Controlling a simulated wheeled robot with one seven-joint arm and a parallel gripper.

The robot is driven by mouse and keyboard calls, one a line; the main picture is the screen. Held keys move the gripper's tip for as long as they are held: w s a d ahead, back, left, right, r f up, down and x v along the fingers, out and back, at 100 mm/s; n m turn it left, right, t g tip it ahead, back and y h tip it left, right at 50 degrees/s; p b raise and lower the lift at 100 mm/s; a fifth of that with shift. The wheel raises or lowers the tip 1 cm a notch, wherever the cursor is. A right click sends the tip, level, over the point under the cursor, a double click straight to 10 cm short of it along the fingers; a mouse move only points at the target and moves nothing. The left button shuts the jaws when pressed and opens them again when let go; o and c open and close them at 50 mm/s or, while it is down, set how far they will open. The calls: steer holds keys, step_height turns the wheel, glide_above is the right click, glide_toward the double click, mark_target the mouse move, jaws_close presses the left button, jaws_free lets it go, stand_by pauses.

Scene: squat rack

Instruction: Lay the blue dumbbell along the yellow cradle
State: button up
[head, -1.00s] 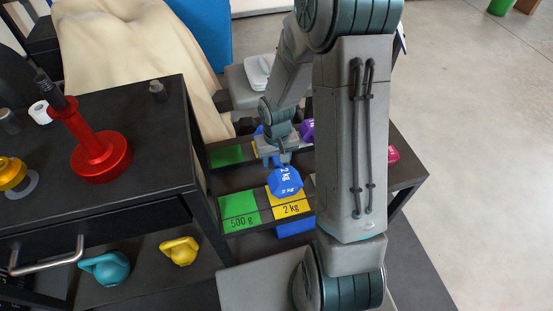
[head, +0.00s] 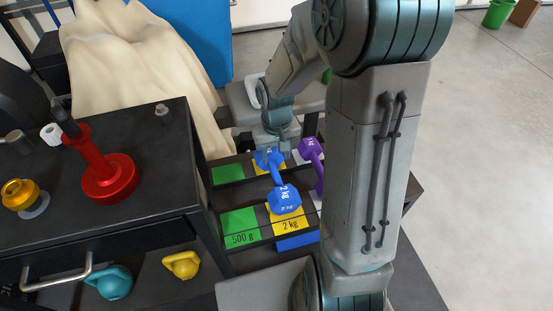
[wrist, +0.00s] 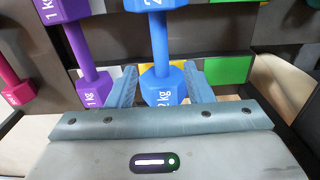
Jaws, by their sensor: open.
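The blue dumbbell (head: 284,199), marked 2 kg, lies lengthwise over the yellow cradle (head: 290,227). Its near head sits at the front 2 kg plate and its far head at the yellow back part. It appears to rest there. My gripper (head: 277,149) is at the dumbbell's far end, partly hidden in the head view. In the wrist view my gripper (wrist: 161,78) is open, with one finger on each side of one blue head (wrist: 163,88), and a gap shows beside it. The other head is cut off at the top.
A purple dumbbell (head: 313,160) lies close on the right. The green 500 g cradle (head: 240,226) on the left is empty. A black cabinet (head: 150,135) with a red weight stand (head: 108,180) is at the left. Teal (head: 110,282) and yellow (head: 182,264) kettlebells stand on its lower shelf.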

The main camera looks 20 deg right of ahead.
steer(key=s+r+t, duration=0.1)
steer(key=s+r, duration=1.1)
steer(key=s, duration=0.2)
steer(key=shift+d+r+t, duration=0.15)
steer(key=shift+r+t, duration=0.15)
steer(key=shift+w, duration=0.1)
